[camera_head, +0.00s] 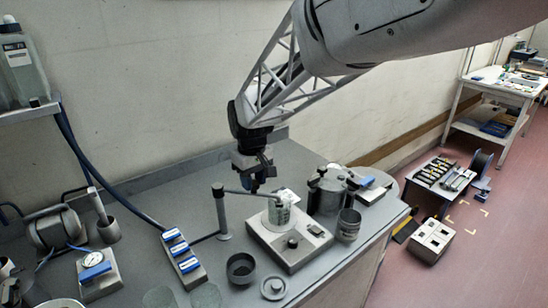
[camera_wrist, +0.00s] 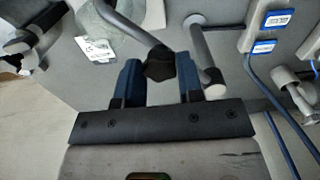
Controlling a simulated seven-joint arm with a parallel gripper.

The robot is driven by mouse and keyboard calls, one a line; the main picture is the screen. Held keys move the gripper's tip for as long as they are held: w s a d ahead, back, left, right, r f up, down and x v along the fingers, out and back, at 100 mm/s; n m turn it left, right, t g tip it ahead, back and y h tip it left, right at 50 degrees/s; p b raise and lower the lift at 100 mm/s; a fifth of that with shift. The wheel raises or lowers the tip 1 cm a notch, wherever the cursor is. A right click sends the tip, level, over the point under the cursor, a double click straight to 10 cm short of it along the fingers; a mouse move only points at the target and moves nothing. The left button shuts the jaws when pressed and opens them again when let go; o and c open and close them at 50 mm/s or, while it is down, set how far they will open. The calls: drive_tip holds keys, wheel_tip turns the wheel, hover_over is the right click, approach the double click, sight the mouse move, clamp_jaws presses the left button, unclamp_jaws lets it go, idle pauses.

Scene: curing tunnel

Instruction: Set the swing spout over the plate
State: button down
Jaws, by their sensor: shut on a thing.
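The swing spout has an upright post (camera_head: 222,215) on the bench and a thin arm (camera_head: 262,194) reaching right. My gripper (camera_head: 255,188) is on this arm from above. In the wrist view the blue fingers (camera_wrist: 160,80) are shut on the spout's dark knob (camera_wrist: 160,65); the bent tube (camera_wrist: 135,28) runs up and left from it, and the post (camera_wrist: 205,60) stands by the right finger. The spout's outer end appears at the beaker's rim; exact alignment cannot be told.
A lidded metal pot (camera_head: 326,192) and a metal cup (camera_head: 348,224) stand right of the plate. A dark cup (camera_head: 241,268) and a round lid (camera_head: 273,288) lie in front. A block with blue switches (camera_head: 184,259) is to the left. The wall is close behind.

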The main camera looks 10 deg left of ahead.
drive_tip(key=shift+w+a+n, duration=0.15)
drive_tip(key=shift+w+n, duration=1.45)
drive_tip(key=shift+n, duration=0.2)
drive_tip(key=c, duration=0.8)
unclamp_jaws()
drive_tip(key=shift+o, duration=0.2)
wheel_tip(320, 180, up, 8)
